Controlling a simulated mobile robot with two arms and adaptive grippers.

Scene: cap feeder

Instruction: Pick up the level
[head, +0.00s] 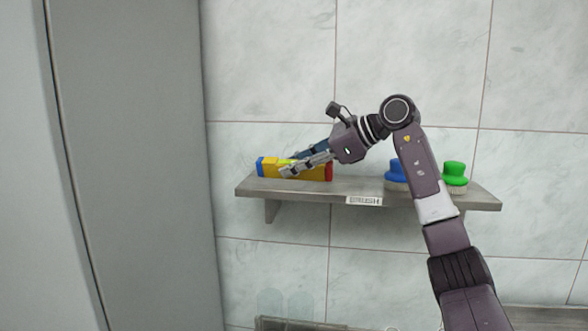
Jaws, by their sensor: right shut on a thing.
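The level (264,169) is a yellow bar with a blue left end and a red right end. It lies along the left part of the wall shelf (300,188). My right gripper (288,168) reaches in from the right, with its fingers shut on the level near its middle. The fingers cover part of the bar. I cannot tell whether the level is still touching the shelf. My left gripper is not in view.
A blue brush (396,173) and a green brush (455,172) stand on the right part of the shelf, close to my right arm. A small label (364,201) is on the shelf's front edge. A large grey panel (130,160) fills the left side.

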